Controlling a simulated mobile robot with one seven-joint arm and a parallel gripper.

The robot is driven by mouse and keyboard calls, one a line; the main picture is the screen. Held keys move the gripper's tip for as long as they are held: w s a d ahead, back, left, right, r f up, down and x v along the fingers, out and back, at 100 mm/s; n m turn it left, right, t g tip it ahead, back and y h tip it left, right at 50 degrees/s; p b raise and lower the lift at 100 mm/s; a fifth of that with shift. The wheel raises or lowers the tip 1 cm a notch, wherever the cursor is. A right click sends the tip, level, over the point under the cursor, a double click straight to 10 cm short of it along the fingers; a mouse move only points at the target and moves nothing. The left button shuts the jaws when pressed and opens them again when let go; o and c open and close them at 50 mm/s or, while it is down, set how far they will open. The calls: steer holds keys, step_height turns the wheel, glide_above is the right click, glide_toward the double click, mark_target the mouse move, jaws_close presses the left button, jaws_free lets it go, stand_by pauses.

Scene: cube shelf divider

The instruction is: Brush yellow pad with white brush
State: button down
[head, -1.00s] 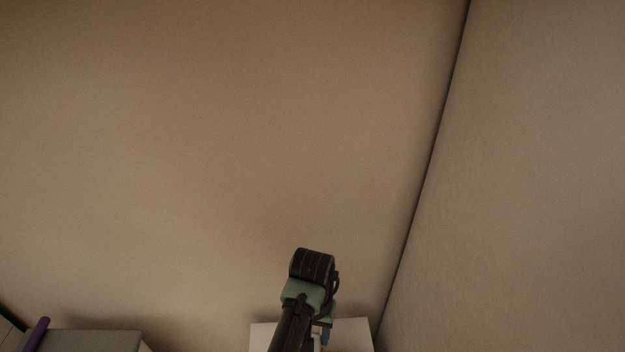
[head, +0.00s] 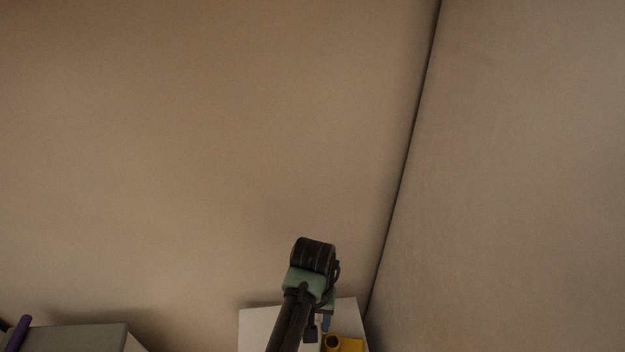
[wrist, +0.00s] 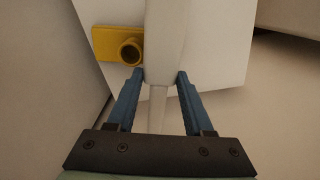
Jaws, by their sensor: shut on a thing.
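The white brush (wrist: 165,40) is between the blue fingers of my gripper (wrist: 161,75), which is shut on it. Its wider part points up and away in the wrist view, and a thinner white part runs back between the fingers. The yellow pad (wrist: 105,42) lies on a white surface (wrist: 215,50), left of the brush, with a round hollow yellow piece (wrist: 130,50) on it. Whether the brush touches the pad is unclear. In the head view the yellow pad (head: 350,344) shows at the bottom edge, just right of my arm; part of my gripper (head: 326,322) shows there.
A grey-topped box (head: 75,338) stands at the lower left of the head view, with a purple rod-like thing (head: 18,333) beside it. Plain walls fill most of the head view and meet in a corner on the right.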

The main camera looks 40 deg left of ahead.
steer(key=shift+f, duration=0.7)
steer(key=shift+s+a+r, duration=0.2)
steer(key=shift+s+a, duration=0.4)
steer(key=shift+a, duration=0.3)
steer(key=shift+s+a, duration=0.1)
steer(key=shift+w+d+f+p, duration=0.1)
steer(key=shift+w+d+p, duration=0.1)
steer(key=shift+w+d, duration=0.25)
steer(key=shift+w+d+f+p, duration=0.1)
steer(key=shift+w+d+p, duration=0.15)
steer(key=shift+d, duration=0.3)
steer(key=shift+s+a, duration=0.75)
steer(key=shift+a, duration=0.2)
steer(key=shift+w+d+p, duration=0.6)
steer(key=shift+w+d, duration=0.1)
steer(key=shift+d, duration=0.3)
steer(key=shift+s+a+f, duration=0.1)
steer(key=shift+s+a, duration=0.55)
steer(key=shift+a, duration=0.35)
steer(key=shift+w+d+p, duration=0.4)
steer(key=shift+w+d, duration=0.25)
steer(key=shift+d, duration=0.35)
